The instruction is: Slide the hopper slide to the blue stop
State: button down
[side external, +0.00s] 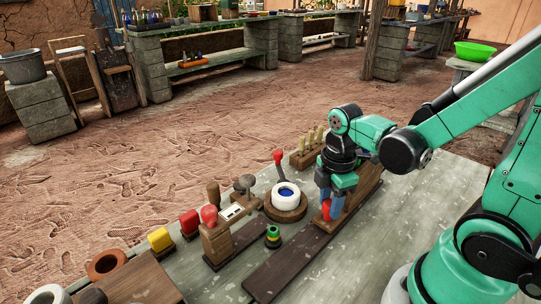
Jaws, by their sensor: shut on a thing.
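My gripper (330,205) points down over the right part of the grey bench, at a brown wooden rail or block (364,190). It is shut on a small red piece (326,210), which looks like the handle of the hopper slide; the fingers hide much of it. A blue patch (338,209) shows right beside the red piece; I cannot tell whether it is the blue stop or part of my gripper. A long dark plank (290,262) runs from below the gripper toward the front left. The rest of the slide is hidden.
Left of the gripper stand a white ring with a blue centre (286,195) on a round wooden base, a red-knobbed lever (279,160), a small green-yellow stack (273,236) and a red-topped wooden post (213,238). A rack of pegs (307,155) stands behind. The bench's front right is clear.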

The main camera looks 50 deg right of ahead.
dwell(0.4)
send_over(283, 265)
dwell(0.5)
jog(key=c, duration=0.5)
grip_release()
jog(key=shift+r, duration=2.8)
jog(key=shift+f, duration=0.1)
